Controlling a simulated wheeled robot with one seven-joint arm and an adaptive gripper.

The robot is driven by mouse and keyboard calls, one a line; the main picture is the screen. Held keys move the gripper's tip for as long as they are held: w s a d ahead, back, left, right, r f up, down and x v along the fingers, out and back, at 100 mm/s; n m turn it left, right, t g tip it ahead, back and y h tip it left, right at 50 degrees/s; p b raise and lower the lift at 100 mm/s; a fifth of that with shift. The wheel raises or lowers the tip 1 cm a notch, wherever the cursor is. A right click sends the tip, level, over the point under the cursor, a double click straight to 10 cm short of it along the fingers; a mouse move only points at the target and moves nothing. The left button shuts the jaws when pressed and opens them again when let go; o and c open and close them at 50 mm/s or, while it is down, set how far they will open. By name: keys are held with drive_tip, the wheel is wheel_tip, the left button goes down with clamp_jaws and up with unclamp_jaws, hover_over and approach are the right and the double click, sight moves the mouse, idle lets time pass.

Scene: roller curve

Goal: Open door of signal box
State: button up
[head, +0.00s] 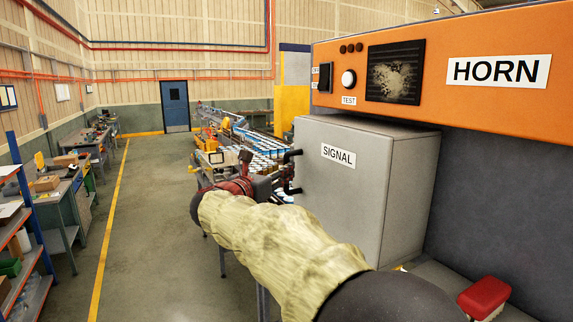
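The signal box (389,195) is a grey metal cabinet standing right of centre. Its front face carries a white SIGNAL label (338,155) and looks closed, with no gap showing. Dark bracket-like parts (292,156) stick out at the left edge of that face; whether they are a door handle or fingertips I cannot tell. My gripper (268,186) is at the end of my sleeved arm, close beside that left edge. Its fingers are small and partly hidden, so I cannot tell whether they touch or hold anything.
An orange HORN panel (430,70) overhangs the signal box, with a test button (348,79) and a dark grille. A red block (485,297) lies at lower right. A roller conveyor (262,150) runs behind my gripper. Workbenches (60,205) line the left; the floor between is clear.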

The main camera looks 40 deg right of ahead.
sight(287, 188)
drive_tip(key=shift+p+x, duration=0.3)
drive_tip(key=shift+x, duration=1.65)
drive_tip(key=shift+c, duration=0.4)
clamp_jaws()
